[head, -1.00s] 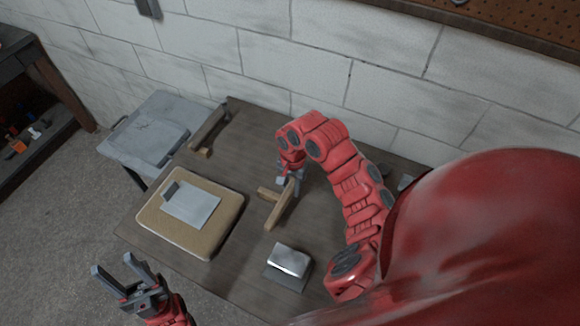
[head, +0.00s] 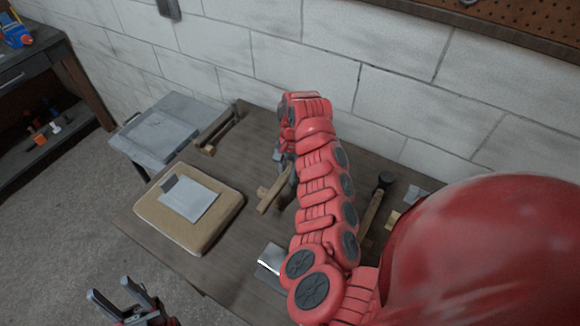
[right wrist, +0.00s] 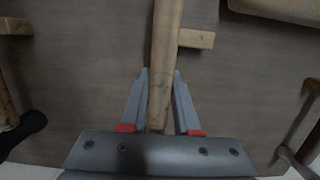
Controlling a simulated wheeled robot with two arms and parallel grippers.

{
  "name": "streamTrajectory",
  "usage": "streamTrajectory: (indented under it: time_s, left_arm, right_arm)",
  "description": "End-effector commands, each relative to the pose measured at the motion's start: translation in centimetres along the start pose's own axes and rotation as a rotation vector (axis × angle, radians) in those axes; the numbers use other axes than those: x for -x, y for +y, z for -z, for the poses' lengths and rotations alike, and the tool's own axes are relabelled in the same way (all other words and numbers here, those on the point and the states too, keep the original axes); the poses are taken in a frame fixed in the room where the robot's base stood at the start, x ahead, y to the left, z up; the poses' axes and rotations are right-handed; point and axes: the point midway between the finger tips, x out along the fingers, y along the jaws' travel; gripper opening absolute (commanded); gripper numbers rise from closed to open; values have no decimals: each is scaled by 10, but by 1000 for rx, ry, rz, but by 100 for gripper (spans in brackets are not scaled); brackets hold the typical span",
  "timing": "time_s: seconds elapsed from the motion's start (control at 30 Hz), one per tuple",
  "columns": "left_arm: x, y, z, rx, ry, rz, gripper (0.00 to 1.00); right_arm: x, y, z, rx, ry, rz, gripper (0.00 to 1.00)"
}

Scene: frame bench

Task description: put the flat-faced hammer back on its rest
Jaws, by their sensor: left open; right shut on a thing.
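A wooden-handled hammer (head: 270,200) is in the middle of the bench; its handle (right wrist: 167,50) fills the upper middle of the right wrist view. My right gripper (right wrist: 160,98) is shut on this handle near its wall-side end. My left gripper (head: 122,291) is open and empty in front of the bench.
A second hammer (head: 220,127) lies at the back left, and a dark-headed hammer (head: 374,205) right of my arm. A tan pad (head: 150,212) with a grey sheet (head: 192,202) lies at the left. A shiny metal block (head: 270,258) is near the front, partly covered by my arm.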

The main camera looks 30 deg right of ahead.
Motion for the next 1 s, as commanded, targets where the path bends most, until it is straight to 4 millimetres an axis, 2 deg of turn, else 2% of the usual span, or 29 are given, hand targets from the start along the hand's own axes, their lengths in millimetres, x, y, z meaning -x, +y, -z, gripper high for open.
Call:
streamTrajectory:
  time_s: [0.03,0.2,0.47,0.5,1.0]
  left_arm:
    - [10,0,-2,0,0,0,50]
    - [24,1,-4,0,0,0,50]
    - [20,1,-3,0,0,0,50]
    - [24,1,-4,0,0,0,50]
    - [34,2,-6,0,0,0,50]
  right_arm:
    - [-3,-4,7,-5,-2,13,0]
    - [0,-12,22,-2,-2,11,0]
    - [8,-22,48,-2,4,6,0]
    - [3,-23,50,-3,-1,5,0]
    - [6,-32,72,-2,1,1,0]
